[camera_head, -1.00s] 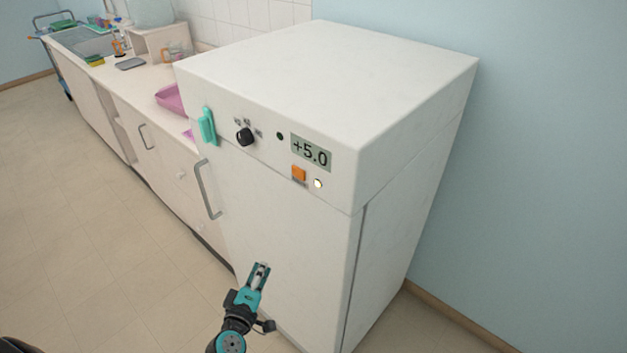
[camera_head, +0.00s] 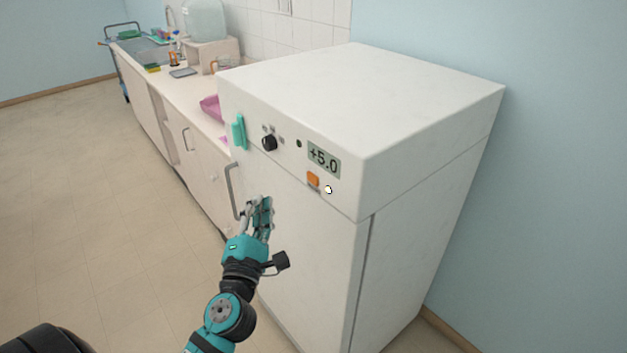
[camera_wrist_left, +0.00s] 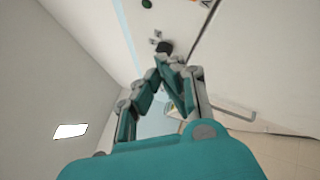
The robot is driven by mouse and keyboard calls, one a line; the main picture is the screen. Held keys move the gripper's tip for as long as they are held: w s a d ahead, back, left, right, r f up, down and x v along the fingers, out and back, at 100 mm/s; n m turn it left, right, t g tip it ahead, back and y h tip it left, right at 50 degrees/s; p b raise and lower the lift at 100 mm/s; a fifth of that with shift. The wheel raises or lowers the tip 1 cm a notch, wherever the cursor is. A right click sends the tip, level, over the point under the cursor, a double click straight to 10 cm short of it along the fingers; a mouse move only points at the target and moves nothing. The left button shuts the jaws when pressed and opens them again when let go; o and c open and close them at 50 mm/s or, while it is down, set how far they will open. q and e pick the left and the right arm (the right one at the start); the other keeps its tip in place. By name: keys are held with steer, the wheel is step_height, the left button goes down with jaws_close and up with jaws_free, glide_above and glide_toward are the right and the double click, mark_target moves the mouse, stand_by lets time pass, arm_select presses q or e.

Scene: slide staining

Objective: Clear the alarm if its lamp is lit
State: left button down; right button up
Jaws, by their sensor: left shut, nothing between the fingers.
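The white cabinet (camera_head: 310,250) has a control panel along its upper front. An orange square button (camera_head: 313,179) sits below the display (camera_head: 324,158), which reads +5.0. A small round lamp (camera_head: 328,189) right beside the button glows pale white-yellow, so it looks lit. A dark round spot (camera_head: 298,143) is left of the display. My left gripper (camera_head: 260,205) is in front of the door, below and left of the button, apart from it. Its fingers look closed together and empty in the left wrist view (camera_wrist_left: 165,65). My right gripper is not in view.
A black knob (camera_head: 269,143) and a teal clip-like piece (camera_head: 239,132) are on the panel's left. The door handle (camera_head: 233,190) stands out close to my left gripper. A counter with a pink tray (camera_head: 210,108) runs off to the left. The floor at left is clear.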

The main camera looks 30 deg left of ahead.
mark_target(313, 179)
arm_select(q)
steer(key=w+d, duration=0.3)
steer(key=w, duration=0.5)
steer(key=shift+d, duration=0.25)
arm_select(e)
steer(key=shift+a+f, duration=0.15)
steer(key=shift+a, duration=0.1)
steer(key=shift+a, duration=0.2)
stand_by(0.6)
arm_select(q)
steer(key=shift+w, duration=0.2)
steer(key=shift+w+d, duration=0.15)
steer(key=shift+w, duration=0.15)
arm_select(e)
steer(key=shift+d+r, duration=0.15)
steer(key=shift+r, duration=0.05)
